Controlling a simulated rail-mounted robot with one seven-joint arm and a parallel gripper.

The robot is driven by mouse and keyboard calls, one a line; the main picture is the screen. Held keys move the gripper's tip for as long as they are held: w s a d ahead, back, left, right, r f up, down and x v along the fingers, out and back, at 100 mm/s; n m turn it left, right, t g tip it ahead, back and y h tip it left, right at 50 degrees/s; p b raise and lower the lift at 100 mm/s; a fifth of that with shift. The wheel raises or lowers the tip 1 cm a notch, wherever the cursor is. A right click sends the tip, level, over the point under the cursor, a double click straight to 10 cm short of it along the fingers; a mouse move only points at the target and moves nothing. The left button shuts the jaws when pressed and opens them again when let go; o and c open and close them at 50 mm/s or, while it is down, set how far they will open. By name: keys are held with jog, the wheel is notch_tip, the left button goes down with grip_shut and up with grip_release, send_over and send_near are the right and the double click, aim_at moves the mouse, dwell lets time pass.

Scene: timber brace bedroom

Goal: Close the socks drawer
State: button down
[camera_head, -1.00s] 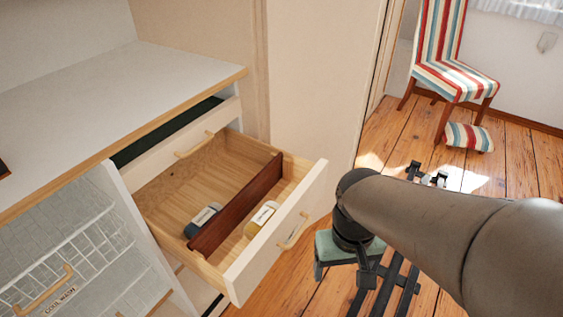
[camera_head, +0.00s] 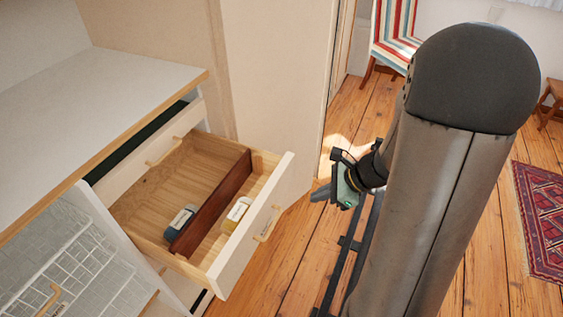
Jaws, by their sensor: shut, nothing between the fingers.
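A pale wooden drawer (camera_head: 233,228) stands pulled well out of the white cabinet. I take it for the socks drawer; the label on its front is too small to read. Its front has a light wooden handle (camera_head: 267,224). A dark red-brown divider (camera_head: 212,205) splits the inside.
A shallow drawer (camera_head: 148,155) above is slightly out, with a dark gap behind its front. A wire-fronted basket (camera_head: 65,255) is at lower left. A tall cream panel (camera_head: 268,90) stands behind the drawer. A striped chair (camera_head: 393,35) and red rug (camera_head: 545,215) are farther right.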

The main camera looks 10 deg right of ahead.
jog(key=w+d+m+t, duration=0.2)
jog(key=d+m, duration=0.2)
send_near(281, 193)
jog(key=d+f+x, duration=0.1)
jog(key=x, duration=0.4)
jog(key=shift+w+a+b, duration=0.3)
jog(key=shift+a+b, duration=0.05)
jog(key=shift+a, duration=0.35)
jog(key=shift+a, duration=0.1)
